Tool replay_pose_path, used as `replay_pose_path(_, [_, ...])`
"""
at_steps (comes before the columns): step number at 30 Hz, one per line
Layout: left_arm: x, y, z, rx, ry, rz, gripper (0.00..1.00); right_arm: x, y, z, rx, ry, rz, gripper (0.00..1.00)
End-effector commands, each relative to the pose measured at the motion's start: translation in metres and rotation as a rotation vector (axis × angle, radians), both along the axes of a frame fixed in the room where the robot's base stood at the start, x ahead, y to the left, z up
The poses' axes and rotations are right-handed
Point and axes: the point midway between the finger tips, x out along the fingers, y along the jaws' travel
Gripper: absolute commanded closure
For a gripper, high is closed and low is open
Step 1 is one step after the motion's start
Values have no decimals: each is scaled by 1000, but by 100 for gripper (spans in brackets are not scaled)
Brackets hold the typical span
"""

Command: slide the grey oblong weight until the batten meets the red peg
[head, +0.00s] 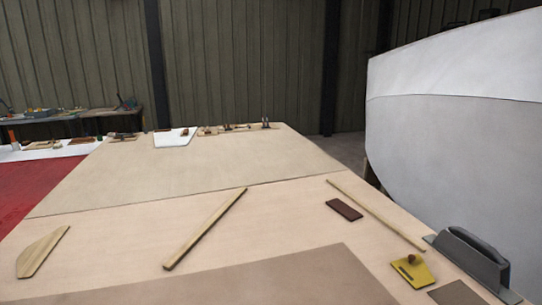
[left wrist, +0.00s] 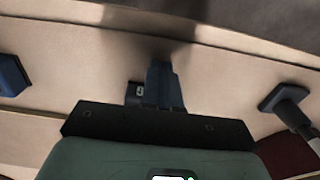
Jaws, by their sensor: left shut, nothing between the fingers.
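In the left wrist view my left gripper (left wrist: 163,88) is shut and empty, its dark fingers together over a pale surface. A dark blue block (left wrist: 13,75) lies to its left, and a dark blue foot with a grey cylinder (left wrist: 285,97) stands to its right, both apart from the fingers. I cannot tell whether either is the grey oblong weight. No red peg shows, and I cannot make out the batten there. In the head view two straight wooden strips, one in the middle (head: 205,229) and one at right (head: 375,213), lie on the table. Neither gripper shows there.
The pale table (head: 110,235) carries a pointed wooden piece (head: 42,251), a dark red-brown block (head: 344,210), a yellow plate with a knob (head: 413,269) and a grey ridged object (head: 473,258). A white hull (head: 460,130) stands at right. The table's middle is largely clear.

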Motion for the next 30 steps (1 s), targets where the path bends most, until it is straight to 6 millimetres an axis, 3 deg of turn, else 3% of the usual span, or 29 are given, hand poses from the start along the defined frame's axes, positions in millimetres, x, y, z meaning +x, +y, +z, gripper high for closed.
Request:
replay_pose_path(7, [0,0,0,0,0,0,100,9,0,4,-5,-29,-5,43])
replay_pose_path(30, [27,8,0,0,-1,2,100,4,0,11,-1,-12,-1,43])
